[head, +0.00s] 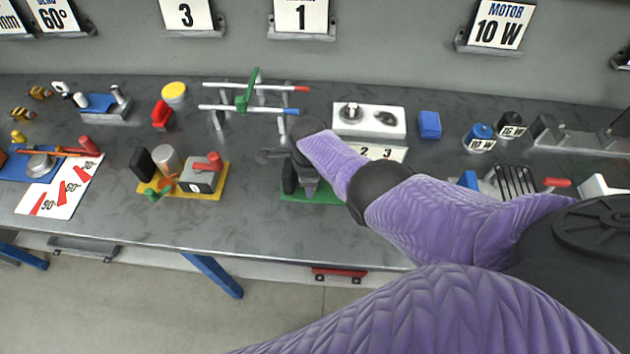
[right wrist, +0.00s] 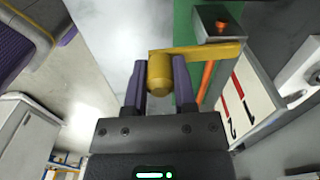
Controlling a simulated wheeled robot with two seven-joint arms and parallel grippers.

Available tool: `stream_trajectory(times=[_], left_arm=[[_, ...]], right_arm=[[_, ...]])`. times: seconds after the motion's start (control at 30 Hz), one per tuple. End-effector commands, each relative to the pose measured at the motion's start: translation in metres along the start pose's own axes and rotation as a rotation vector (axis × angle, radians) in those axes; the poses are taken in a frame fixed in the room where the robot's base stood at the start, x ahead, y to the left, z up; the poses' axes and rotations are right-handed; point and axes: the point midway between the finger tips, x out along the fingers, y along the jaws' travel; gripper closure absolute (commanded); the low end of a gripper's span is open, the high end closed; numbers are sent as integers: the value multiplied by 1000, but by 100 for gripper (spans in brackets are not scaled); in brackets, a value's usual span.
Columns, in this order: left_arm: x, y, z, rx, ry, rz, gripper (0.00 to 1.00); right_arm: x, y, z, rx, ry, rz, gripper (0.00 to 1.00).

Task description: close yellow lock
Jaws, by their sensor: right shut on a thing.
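The yellow lock (right wrist: 205,51) is a flat bar with a round knob at one end, shown in the right wrist view. The bar reaches right to a grey block (right wrist: 218,25) on a green plate (right wrist: 183,35). My right gripper (right wrist: 159,72) has its two purple fingers on either side of the knob and is shut on it. In the head view the green plate (head: 325,196) shows below my right wrist, and my arm hides the lock there. My left gripper is not in view.
On the table, a yellow-plate fixture (head: 213,190) stands left of the green plate. A white block (head: 370,120) stands behind. Bare grey table lies at front left.

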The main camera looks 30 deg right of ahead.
Motion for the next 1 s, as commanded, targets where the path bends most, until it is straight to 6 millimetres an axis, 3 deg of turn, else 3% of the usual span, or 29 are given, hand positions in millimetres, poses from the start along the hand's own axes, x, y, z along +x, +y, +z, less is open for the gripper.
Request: stream_trajectory(times=[0.73,0.77,0.9,1.0], left_arm=[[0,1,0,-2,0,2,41],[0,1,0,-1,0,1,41],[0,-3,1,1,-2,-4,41],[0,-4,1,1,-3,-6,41]], right_arm=[[0,-1,5,72,0,-1,100],[0,-1,5,72,0,-1,60],[0,-1,4,72,0,-1,31],[0,0,4,72,0,-1,30]])
